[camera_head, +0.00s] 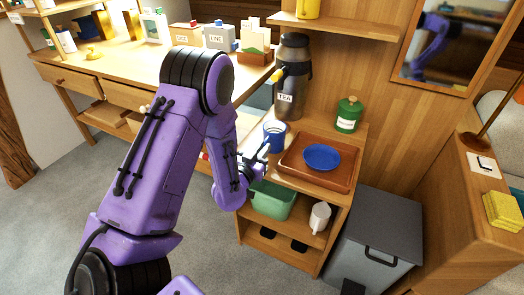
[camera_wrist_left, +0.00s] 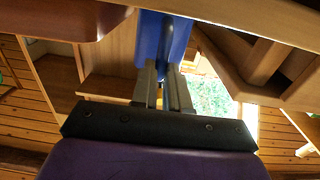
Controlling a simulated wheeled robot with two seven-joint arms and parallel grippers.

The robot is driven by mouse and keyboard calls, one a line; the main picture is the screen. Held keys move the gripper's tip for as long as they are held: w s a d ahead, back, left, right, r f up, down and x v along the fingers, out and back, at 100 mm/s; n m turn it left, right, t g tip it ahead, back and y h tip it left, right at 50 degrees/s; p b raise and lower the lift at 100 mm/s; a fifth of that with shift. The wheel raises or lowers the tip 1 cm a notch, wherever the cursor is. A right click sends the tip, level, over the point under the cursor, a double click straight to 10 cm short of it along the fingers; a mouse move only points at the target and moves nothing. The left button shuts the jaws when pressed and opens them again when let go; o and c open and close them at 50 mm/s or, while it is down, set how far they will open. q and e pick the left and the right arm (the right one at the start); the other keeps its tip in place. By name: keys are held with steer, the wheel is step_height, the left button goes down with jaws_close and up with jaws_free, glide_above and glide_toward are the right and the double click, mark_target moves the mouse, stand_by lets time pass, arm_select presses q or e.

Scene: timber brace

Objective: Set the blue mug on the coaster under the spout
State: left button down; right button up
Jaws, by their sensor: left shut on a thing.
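The blue mug (camera_head: 274,139) is upright at the front left of the tea urn (camera_head: 290,95), near the side stand's left edge. The urn's yellow spout (camera_head: 279,75) is above and close to the mug. My left gripper (camera_head: 264,150) is shut on the mug, on its near side. In the left wrist view the fingers (camera_wrist_left: 164,88) close on a narrow blue part of the mug (camera_wrist_left: 162,38), apparently its handle. I cannot make out the coaster, nor whether the mug touches a surface. My right gripper is not in view.
A brown tray (camera_head: 333,178) with a blue plate (camera_head: 321,157) lies right of the mug. A green lidded jar (camera_head: 348,115) stands behind the tray. A green bin (camera_head: 272,200) and a white mug (camera_head: 319,217) are on the shelf below. A shelf (camera_head: 340,25) overhangs the urn.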

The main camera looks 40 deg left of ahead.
arm_select(q)
steer(key=c, duration=1.5)
jaws_free()
steer(key=shift+f, duration=0.2)
steer(key=shift+c, duration=0.2)
steer(key=o, duration=0.4)
steer(key=shift+r, duration=0.1)
